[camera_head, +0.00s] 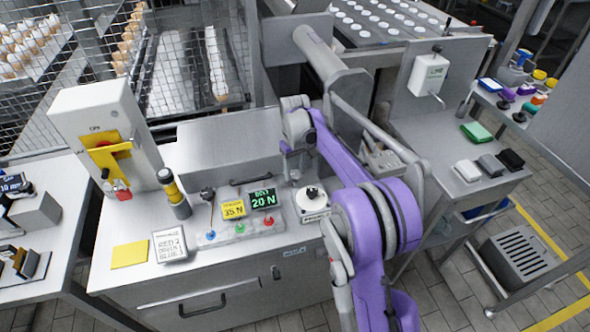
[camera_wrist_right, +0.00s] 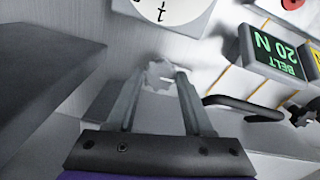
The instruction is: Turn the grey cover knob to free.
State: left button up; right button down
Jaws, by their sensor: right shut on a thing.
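The grey cover knob (camera_wrist_right: 158,75) is a pale, lobed knob in the right wrist view. It sits between the fingertips of my right gripper (camera_wrist_right: 160,82), which is shut on it. In the head view my right gripper (camera_head: 289,158) reaches down at the front right of the grey cover box (camera_head: 225,137), and the knob is too small and covered to make out there. I cannot read any marking for the knob's position. My left gripper is not in view.
Close by are a white dial with a black knob (camera_head: 312,195), a green "BELT 20 N" display (camera_head: 263,199), a yellow display (camera_head: 233,209) and small levers. A bent dark handle (camera_wrist_right: 240,106) lies right of my fingers.

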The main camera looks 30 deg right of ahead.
aim_at(295, 173)
jog(key=shift+c, duration=1.5)
grip_release()
jog(key=shift+r, duration=0.1)
notch_tip(295, 173, up, 11)
jog(key=shift+p, duration=0.45)
jog(key=shift+f, duration=0.2)
